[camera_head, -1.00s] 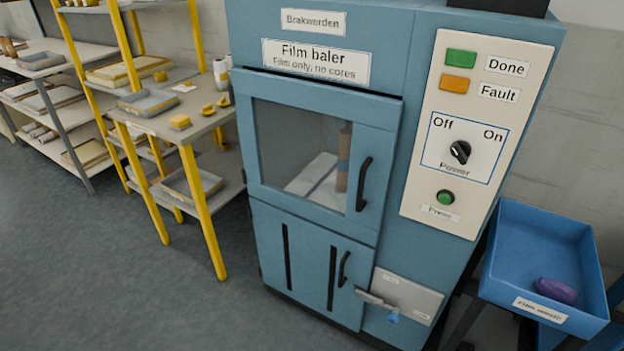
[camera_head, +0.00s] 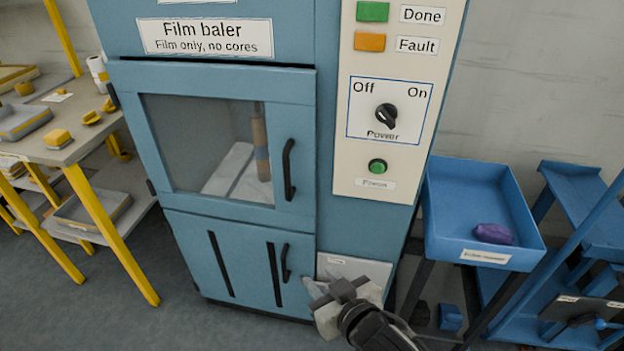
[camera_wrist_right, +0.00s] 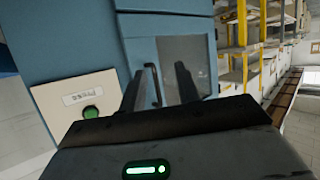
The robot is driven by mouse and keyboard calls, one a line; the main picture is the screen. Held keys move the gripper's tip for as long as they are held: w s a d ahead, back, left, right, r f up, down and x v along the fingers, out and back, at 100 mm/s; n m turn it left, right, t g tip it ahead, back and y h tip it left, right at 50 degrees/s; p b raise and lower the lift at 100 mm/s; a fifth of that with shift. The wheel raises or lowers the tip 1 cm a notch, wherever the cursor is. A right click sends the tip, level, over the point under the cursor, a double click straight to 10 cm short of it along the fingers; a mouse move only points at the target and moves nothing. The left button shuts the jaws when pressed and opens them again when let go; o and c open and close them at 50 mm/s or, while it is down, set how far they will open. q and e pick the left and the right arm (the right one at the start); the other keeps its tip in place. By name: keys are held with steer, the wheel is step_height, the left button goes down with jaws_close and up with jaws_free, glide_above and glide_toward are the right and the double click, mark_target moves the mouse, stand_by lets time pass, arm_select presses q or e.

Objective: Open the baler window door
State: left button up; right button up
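The film baler's window door (camera_head: 292,115) is shut, flush with the blue cabinet. Its dark upright handle (camera_head: 289,170) is on the door's right side. My right gripper (camera_head: 314,298) is below and right of the handle, in front of the lower panel, apart from the handle. In the right wrist view its two fingers (camera_wrist_right: 161,75) are spread and empty, with the window door handle (camera_wrist_right: 152,84) showing beyond, between them. My left gripper is not in view.
The control panel (camera_head: 349,185) with power knob and green button is right of the door. A blue tray (camera_head: 440,235) with a purple lump (camera_head: 493,233) stands further right. A yellow-legged table (camera_head: 75,150) stands left, near the door's hinge side.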

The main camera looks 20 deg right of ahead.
mark_target(287, 171)
steer(key=w+d+r+m+t+h+b, duration=0.1)
steer(key=w+r+m+t+b, duration=0.2)
steer(key=w+r, duration=0.6)
steer(key=shift+n+t, duration=0.7)
steer(key=w+p, duration=0.1)
steer(key=w, duration=1.2)
steer(key=shift+w+d, duration=0.1)
steer(key=shift+w, duration=0.85)
steer(key=shift+c, duration=0.3)
jaws_close()
